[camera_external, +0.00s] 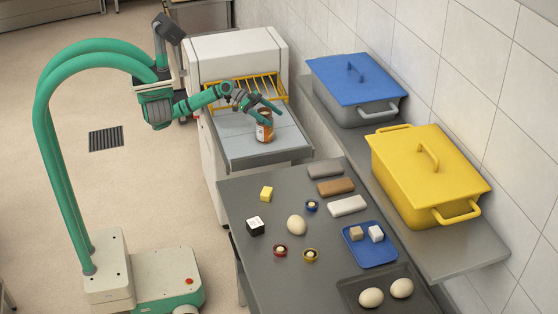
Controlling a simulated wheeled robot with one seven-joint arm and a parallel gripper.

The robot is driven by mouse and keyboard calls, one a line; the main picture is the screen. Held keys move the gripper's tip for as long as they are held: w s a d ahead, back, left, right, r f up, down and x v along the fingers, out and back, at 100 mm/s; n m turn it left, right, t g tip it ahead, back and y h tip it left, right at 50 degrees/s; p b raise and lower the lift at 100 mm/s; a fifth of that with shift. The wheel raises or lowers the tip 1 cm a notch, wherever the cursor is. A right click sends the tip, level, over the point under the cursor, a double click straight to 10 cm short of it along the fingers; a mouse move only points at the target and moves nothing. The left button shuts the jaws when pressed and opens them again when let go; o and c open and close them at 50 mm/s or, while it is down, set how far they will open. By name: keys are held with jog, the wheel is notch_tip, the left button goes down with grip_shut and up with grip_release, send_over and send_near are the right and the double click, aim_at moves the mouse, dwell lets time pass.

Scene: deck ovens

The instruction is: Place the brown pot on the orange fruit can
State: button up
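An orange-brown cylinder with a pale label (264,131) stands upright on the grey shelf in front of the white oven; it looks like the orange fruit can. My gripper (269,114) is at its top, reaching in from the left. Its two green fingers are spread to either side of the cylinder's upper part. I cannot tell whether they touch it or whether a separate brown pot is between them. No brown pot can be made out clearly elsewhere.
A yellow wire rack (246,88) is behind the cylinder. The dark table (262,262) in front holds several small items, a blue tray (387,250) and a dark tray (413,308) with eggs. A blue-lidded box (352,80) and a yellow box (420,180) stand on the right-hand ledge.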

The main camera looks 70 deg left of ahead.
jog(key=shift+r, duration=0.1)
jog(key=shift+s+a+r, duration=0.1)
jog(key=shift+s+a, duration=0.05)
jog(key=v, duration=1.1)
jog(key=shift+s+a, duration=0.2)
jog(key=shift+s, duration=0.05)
